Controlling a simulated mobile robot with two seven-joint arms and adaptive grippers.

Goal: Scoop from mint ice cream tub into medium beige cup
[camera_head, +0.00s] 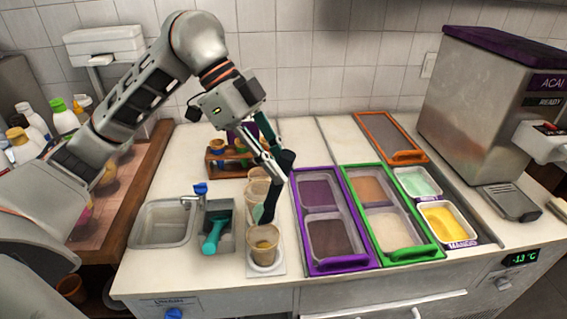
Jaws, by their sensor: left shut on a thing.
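My left gripper (277,160) is shut on a dark scoop-like utensil (276,188), above the cups. The utensil slants downward, and its lower end reaches down beside the cups. The mint tub (418,183), with pale green contents, sits at the right of the counter, well away from the gripper. A beige cup (264,250) stands upright on a white pad (265,270) at the front. More cups (257,190) stand in a line behind it, partly hidden by the utensil; I cannot tell which is the medium one. My right gripper is not in view.
Purple-framed (297,240) and green-framed (435,252) topping bins lie between the cups and the mint tub. A mango tub (470,242) is in front of the mint. A teal scoop (214,234) lies by the sink (146,232). An acai machine (470,110) stands back right.

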